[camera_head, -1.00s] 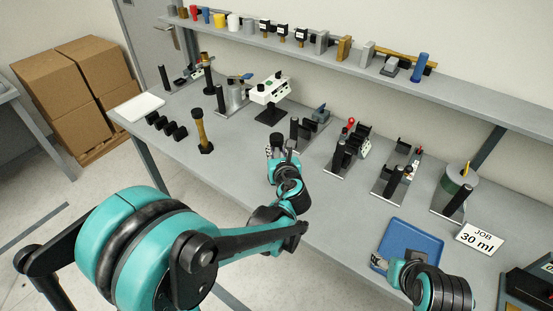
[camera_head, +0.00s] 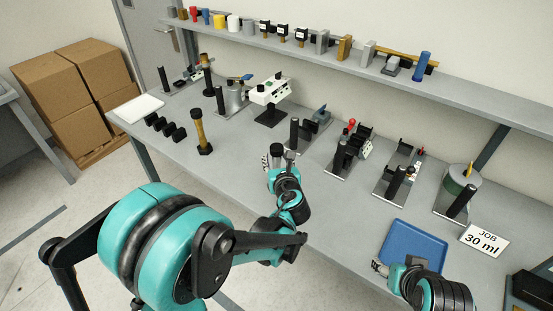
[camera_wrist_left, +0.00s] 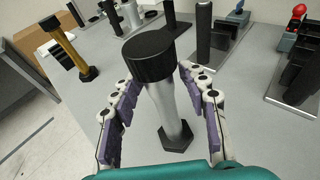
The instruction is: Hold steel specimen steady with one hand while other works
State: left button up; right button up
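The steel specimen (camera_wrist_left: 160,100) stands upright on the bench in the left wrist view, a silver rod with a black round cap and a dark hexagonal foot. My left gripper (camera_wrist_left: 157,88) is open, with its purple-padded fingers on either side of the rod just below the cap. Gaps show beside the rod, so I see no clear grip. In the head view my left gripper (camera_head: 270,162) and wrist cover most of the specimen (camera_head: 277,150). My right gripper (camera_head: 380,268) is beside the blue tray's lower left corner; its fingers are too small to judge.
A brass specimen (camera_head: 200,132) stands to the left. Several fixtures with black posts line the bench behind and right, including one with a red knob (camera_head: 352,124). The blue tray (camera_head: 413,245) looks empty.

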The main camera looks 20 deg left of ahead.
pick_arm(q)
jog(key=shift+r, duration=0.1)
jog(key=shift+s+d+r, duration=0.15)
jog(key=shift+s, duration=0.05)
jog(key=p+v, duration=0.3)
jog(key=v, duration=0.8)
jog(key=shift+s, duration=0.25)
jog(key=shift+d, duration=0.1)
jog(key=s+a+f+n+g+h, duration=0.2)
jog(key=s+a+n+g, duration=0.3)
jog(key=n, duration=0.9)
jog(key=s+n+g+h, duration=0.1)
jog(key=s+n+h, duration=0.3)
jog(key=s+n, duration=0.6)
jog(key=n, duration=0.7)
jog(key=shift+s, duration=0.25)
